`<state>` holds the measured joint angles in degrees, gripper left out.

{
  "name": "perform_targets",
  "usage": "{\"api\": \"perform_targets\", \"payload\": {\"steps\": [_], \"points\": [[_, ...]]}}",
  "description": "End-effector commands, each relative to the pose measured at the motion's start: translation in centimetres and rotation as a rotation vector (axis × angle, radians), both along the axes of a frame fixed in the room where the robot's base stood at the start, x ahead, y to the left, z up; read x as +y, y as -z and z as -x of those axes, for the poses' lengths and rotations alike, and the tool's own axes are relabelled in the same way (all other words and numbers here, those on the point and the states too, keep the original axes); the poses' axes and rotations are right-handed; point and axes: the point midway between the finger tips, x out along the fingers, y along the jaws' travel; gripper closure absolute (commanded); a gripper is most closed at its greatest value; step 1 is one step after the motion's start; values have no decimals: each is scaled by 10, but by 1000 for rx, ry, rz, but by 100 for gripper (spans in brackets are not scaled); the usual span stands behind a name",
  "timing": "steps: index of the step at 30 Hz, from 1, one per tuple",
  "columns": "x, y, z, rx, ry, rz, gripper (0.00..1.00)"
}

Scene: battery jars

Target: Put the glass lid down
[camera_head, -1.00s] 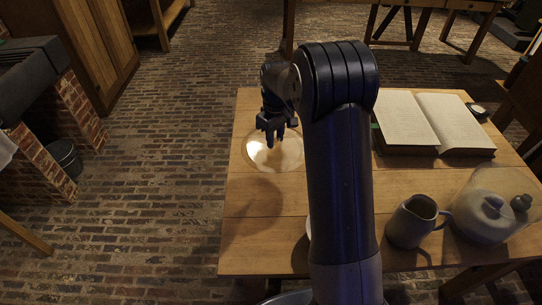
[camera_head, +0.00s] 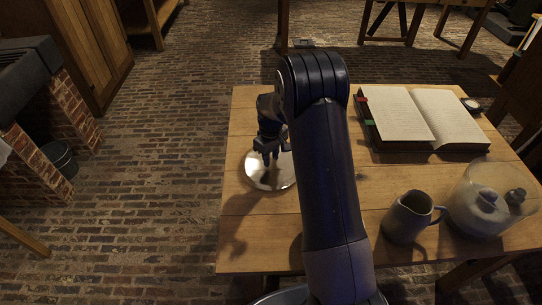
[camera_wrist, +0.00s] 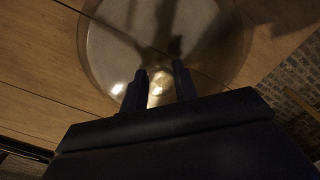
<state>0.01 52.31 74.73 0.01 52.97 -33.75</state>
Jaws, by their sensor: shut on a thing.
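The round glass lid (camera_head: 263,181) is at the left side of the wooden table, flat and level, at or just above the tabletop. I cannot tell for certain whether it touches the wood. My gripper (camera_head: 269,158) points down over its middle. In the wrist view, the fingers of my gripper (camera_wrist: 163,86) are shut on the lid's small shiny knob, and the clear disc of the lid (camera_wrist: 112,45) spreads out beyond them. Part of the lid's near side is hidden by my gripper in the wrist view.
An open book (camera_head: 400,118) lies at the table's back right. A grey jug (camera_head: 407,218) and a glass jar (camera_head: 463,190) with pale contents stand at the front right. The wooden table (camera_head: 243,250) is bare around the lid, with its left edge close by.

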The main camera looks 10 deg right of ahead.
Motion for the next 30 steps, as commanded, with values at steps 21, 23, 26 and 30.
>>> {"api": "perform_targets", "payload": {"steps": [21,23,26,30], "points": [[0,-4,-1,-2,0,0,50],[0,-12,-1,-5,0,0,50],[0,-31,-1,-6,0,1,50],[0,-62,-1,-5,0,0,50]]}}
